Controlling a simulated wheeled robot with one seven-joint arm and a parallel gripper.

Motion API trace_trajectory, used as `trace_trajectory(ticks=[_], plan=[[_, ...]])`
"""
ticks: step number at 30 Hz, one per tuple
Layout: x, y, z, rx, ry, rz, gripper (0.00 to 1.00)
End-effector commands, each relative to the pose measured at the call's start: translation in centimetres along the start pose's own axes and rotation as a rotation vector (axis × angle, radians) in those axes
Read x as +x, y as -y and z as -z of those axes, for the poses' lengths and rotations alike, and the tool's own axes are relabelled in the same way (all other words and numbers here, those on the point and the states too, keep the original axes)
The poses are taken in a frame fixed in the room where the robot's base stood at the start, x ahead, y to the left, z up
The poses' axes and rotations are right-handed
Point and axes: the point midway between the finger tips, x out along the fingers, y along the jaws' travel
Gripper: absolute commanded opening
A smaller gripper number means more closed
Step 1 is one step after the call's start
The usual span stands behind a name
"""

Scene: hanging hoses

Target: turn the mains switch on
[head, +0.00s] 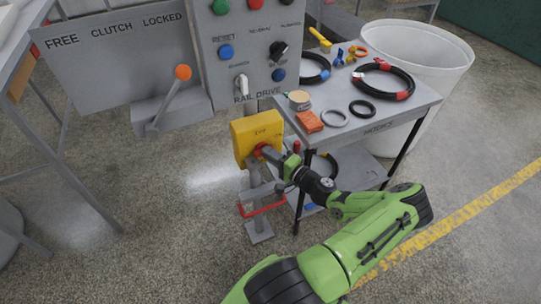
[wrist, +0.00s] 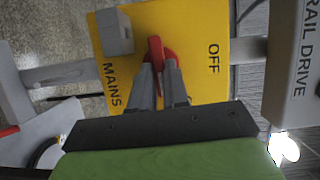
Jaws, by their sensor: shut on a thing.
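The mains switch is a yellow box (head: 243,137) on a grey post, below the rail drive panel. In the wrist view its yellow face (wrist: 200,35) shows the words MAINS and OFF, turned sideways. Its red handle (wrist: 155,52) stands out from the middle of the face. My gripper (wrist: 161,68) is shut on the red handle, with a grey finger on each side of it. In the head view my gripper (head: 268,154) reaches the box from the right and covers part of the handle. Any ON mark is not readable in the wrist view.
A grey trolley (head: 425,98) with hoses, rings and an orange block stands right of the box. A control panel (head: 250,50) with buttons and a clutch lever (head: 172,92) is above. A white bin (head: 440,50) stands behind the trolley.

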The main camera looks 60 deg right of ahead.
Motion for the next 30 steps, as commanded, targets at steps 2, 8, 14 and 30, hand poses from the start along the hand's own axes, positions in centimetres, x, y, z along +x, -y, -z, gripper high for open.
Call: trace_trajectory(ticks=[2, 8, 14, 30], plan=[[-0.02, -0.1, 0.06, 0.02, -0.002, 0.008, 0.0], [-0.02, -0.12, 0.06, 0.049, -0.003, 0.02, 0.0], [-0.02, -0.11, 0.07, 0.055, -0.003, 0.022, 0.0], [-0.01, -0.1, 0.03, 0.053, -0.002, 0.021, 0.4]])
